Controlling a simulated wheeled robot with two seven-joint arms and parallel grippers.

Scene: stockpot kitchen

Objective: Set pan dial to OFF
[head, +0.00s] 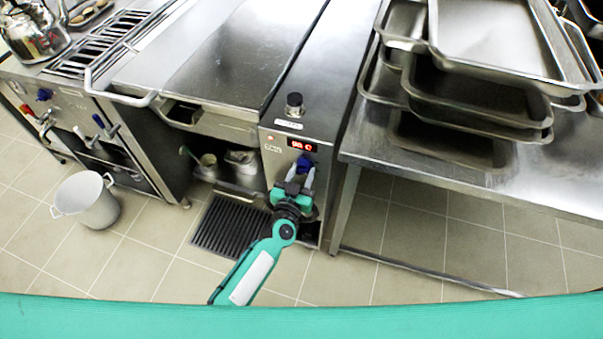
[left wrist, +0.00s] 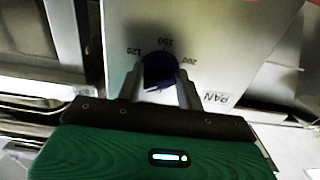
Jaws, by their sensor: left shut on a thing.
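The pan dial is a dark blue knob (head: 305,163) on the steel front panel (head: 283,164), just below a lit red display (head: 302,145). My left gripper (head: 298,178) is at the panel and shut on the knob. In the left wrist view the dial (left wrist: 159,70) sits between the two fingers (left wrist: 160,92), with the numbers 120, 150 and 200 around it and a PAN label (left wrist: 215,98) beside it. An OFF mark and the dial's pointer cannot be made out. My right gripper is not in view.
A steel table (head: 430,165) with stacked trays (head: 480,105) stands close on the right. A wide lidded pan unit (head: 215,55) is to the left. A floor grate (head: 230,228) and a white stockpot (head: 88,205) are on the tiled floor.

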